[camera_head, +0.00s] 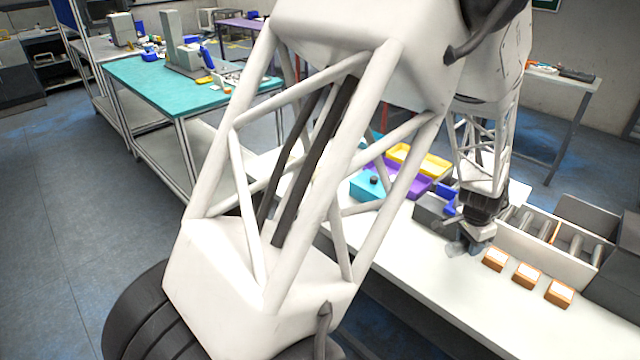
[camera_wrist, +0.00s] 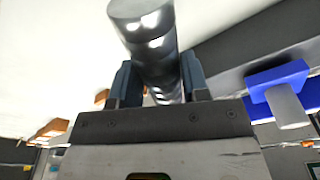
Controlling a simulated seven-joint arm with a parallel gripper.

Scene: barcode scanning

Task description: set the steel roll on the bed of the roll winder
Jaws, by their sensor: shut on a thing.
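My gripper (camera_head: 470,240) is low over the white bench in the head view. It is shut on a shiny steel roll (camera_wrist: 148,35), which stands out lengthwise between the two dark fingers in the wrist view. In the head view the held roll (camera_head: 455,249) is small and blurred, and whether it touches the bench cannot be told. A grey unit with blue brackets (camera_head: 446,195), which looks like the roll winder, stands just behind and left of my gripper. A blue bracket (camera_wrist: 277,76) with a pale cylinder shows at right in the wrist view. The winder's bed is not clearly visible.
A white rack (camera_head: 545,250) with several steel rolls stands right of my gripper. Small orange boxes (camera_head: 526,275) sit in front of it. Purple (camera_head: 411,184) and yellow (camera_head: 432,166) bins are behind on the left. The bench front (camera_head: 440,290) is clear.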

